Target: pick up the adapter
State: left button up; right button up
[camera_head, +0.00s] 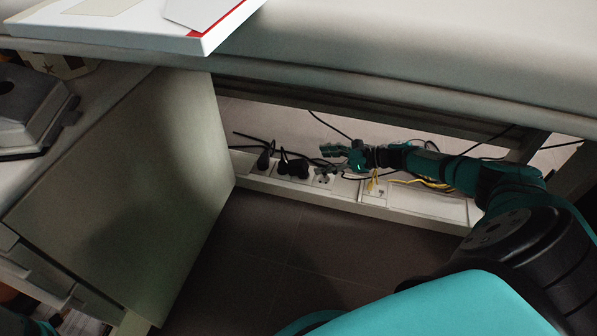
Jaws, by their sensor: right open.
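Several black plugs or adapters sit in the white socket trunking (347,194) along the wall under the desk. One black plug (264,160) is at the left, and a black adapter (298,168) is farther right, close to my right gripper. I cannot tell which of them the task means. My right gripper (322,160) reaches in from the right under the desk, with its fingers apart and pointing left. It appears empty, just right of the black adapter; whether it touches it is unclear. My left gripper does not show.
A cabinet side (140,190) stands at the left. Black cables and yellow cables (425,183) run near my right arm. The dark tiled floor (270,260) in front is clear.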

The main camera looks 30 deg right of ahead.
aim_at(304, 162)
jog(key=x, duration=0.3)
jog(key=shift+f+b, duration=0.1)
jog(key=shift+b, duration=0.25)
jog(key=shift+b+x, duration=0.65)
jog(key=shift+x, duration=2.2)
jog(key=shift+s+a, duration=0.1)
jog(key=shift+a, duration=0.1)
jog(key=shift+c, duration=0.2)
grip_shut()
jog(key=shift+r, duration=0.2)
